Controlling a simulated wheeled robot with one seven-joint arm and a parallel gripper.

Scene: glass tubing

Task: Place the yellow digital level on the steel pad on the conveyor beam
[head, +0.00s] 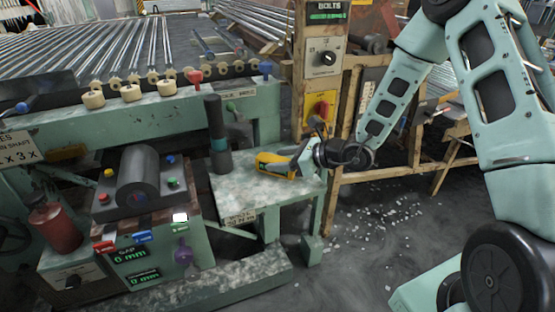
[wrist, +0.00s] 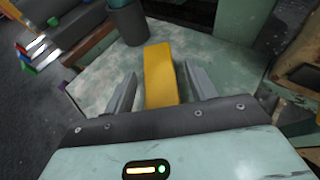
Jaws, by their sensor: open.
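The yellow digital level (head: 276,164) lies on a pale green, worn shelf (head: 250,193) beside the machine. It also shows in the wrist view as a yellow block (wrist: 161,76). My gripper (head: 291,160) is open and low over the shelf. In the wrist view its two grey fingers (wrist: 158,85) stand on either side of the level, with a gap visible on each side. The near end of the level is hidden by my gripper's body. I cannot pick out the steel pad on the conveyor beam (head: 150,117) with certainty.
A dark upright cylinder (head: 217,135) stands on the shelf left of the level. A control box with a dark roller (head: 150,178) and coloured knobs is further left. A wooden frame (head: 335,150) stands close on the right.

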